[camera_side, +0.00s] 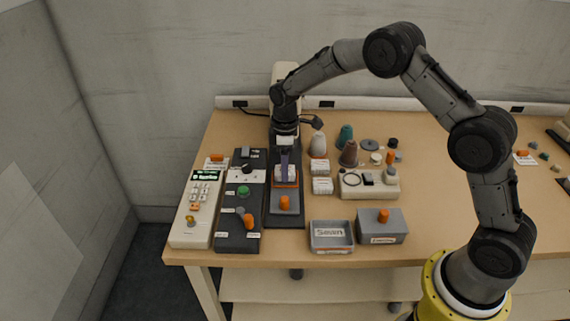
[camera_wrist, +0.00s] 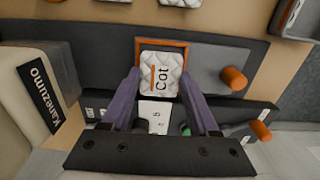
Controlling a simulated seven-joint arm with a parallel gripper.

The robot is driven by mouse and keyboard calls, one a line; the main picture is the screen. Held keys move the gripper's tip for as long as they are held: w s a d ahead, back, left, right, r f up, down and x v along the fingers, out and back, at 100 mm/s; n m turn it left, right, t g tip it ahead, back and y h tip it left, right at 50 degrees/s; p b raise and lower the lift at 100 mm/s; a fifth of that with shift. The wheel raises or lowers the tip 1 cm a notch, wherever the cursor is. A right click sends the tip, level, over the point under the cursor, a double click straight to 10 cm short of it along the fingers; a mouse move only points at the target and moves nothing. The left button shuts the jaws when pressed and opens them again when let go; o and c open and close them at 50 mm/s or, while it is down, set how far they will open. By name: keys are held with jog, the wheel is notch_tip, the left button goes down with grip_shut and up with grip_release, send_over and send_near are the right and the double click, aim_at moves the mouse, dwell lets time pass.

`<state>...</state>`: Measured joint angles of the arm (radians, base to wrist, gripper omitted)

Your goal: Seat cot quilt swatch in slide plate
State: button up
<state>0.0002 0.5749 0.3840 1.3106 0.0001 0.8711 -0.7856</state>
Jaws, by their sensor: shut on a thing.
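The cot quilt swatch, a white quilted square marked "Cot" with an orange stripe (camera_wrist: 161,58), is between the purple fingers of my gripper (camera_wrist: 160,80). In the side view my gripper (camera_side: 284,158) points straight down with the swatch (camera_side: 285,172) at its tips. The grey slide plate (camera_wrist: 212,58) has an orange-edged seat and an orange knob; it also shows in the side view (camera_side: 280,195). The swatch is over the orange-edged seat, with orange rim showing along its far side and right. I cannot tell whether it rests in the seat or hovers just above.
A dark control box (camera_side: 237,222) with knobs and a beige keypad unit (camera_side: 192,225) stand at left. Small white packets (camera_side: 322,185), a beige box (camera_side: 362,190) and thread cones (camera_side: 318,143) stand to the right.

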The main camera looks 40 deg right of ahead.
jog(key=shift+f, duration=0.45)
dwell(0.5)
jog(key=o, duration=1.4)
jog(key=shift+o, duration=0.4)
jog(key=shift+r, duration=0.1)
jog(key=shift+r, duration=3.9)
